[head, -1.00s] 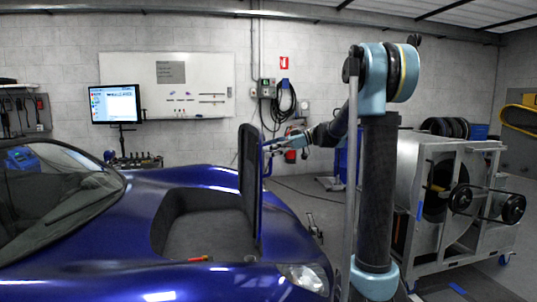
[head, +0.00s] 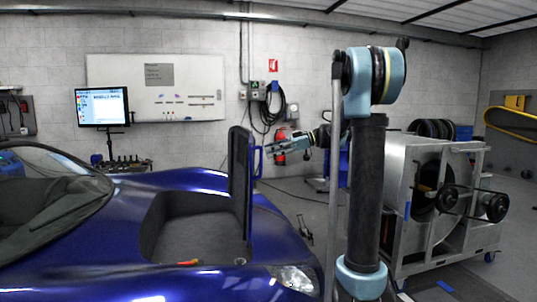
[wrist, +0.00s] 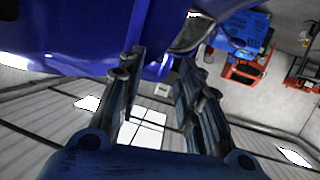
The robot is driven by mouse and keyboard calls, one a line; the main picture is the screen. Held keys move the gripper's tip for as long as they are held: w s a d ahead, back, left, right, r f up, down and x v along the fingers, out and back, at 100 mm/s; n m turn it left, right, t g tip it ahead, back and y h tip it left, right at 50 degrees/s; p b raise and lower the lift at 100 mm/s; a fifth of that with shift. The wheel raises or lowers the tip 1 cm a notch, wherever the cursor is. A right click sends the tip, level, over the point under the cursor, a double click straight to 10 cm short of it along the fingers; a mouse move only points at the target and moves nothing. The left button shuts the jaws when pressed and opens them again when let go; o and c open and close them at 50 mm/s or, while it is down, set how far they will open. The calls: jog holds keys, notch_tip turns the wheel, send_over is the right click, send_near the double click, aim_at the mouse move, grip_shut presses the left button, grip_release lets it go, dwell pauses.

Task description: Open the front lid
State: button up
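The front lid (head: 240,172) of the blue car (head: 95,245) stands raised, nearly upright, at the right side of the front compartment (head: 195,238). Its dark lining faces the compartment. My gripper (head: 267,150) is just right of the lid's upper part, on its outer side, with a small gap seeming to lie between them. In the wrist view my gripper's two fingers (wrist: 158,78) are spread with nothing between them. Blue bodywork (wrist: 75,35) fills the upper left there; I cannot tell which panel it is.
An orange-red object (head: 188,263) lies at the compartment's front edge. A metal dynamometer frame (head: 430,215) stands at the right, behind my arm. A monitor (head: 101,106) and whiteboard (head: 200,98) are at the back wall. Open floor lies between car and dynamometer.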

jog(key=w+d, duration=0.1)
jog(key=d, duration=1.3)
jog(key=shift+w+r, duration=0.15)
jog(key=shift+w, duration=0.05)
dwell(1.0)
jog(key=shift+s+a, duration=0.1)
jog(key=s+a+f+m+t+h, duration=0.15)
jog(key=s+f+m+h, duration=0.35)
jog(key=s, duration=0.5)
jog(key=s+a+f+m+g+h, duration=0.1)
jog(key=s+a+f+m+h, duration=0.1)
jog(key=s+f+m, duration=0.65)
jog(key=s+d+f+m+t+h, duration=0.1)
jog(key=s+d+f+m+h, duration=0.2)
jog(key=s+f, duration=0.5)
jog(key=s+d+f+m+t+h, duration=0.1)
jog(key=s+d+f+m+h, duration=0.2)
jog(key=s+d+f, duration=0.3)
jog(key=s+f+h, duration=0.1)
jog(key=s+f, duration=0.2)
jog(key=s, duration=0.2)
jog(key=shift+s+d+f+t+h, duration=0.2)
jog(key=shift+d+t+h, duration=0.05)
jog(key=shift+t+h, duration=0.15)
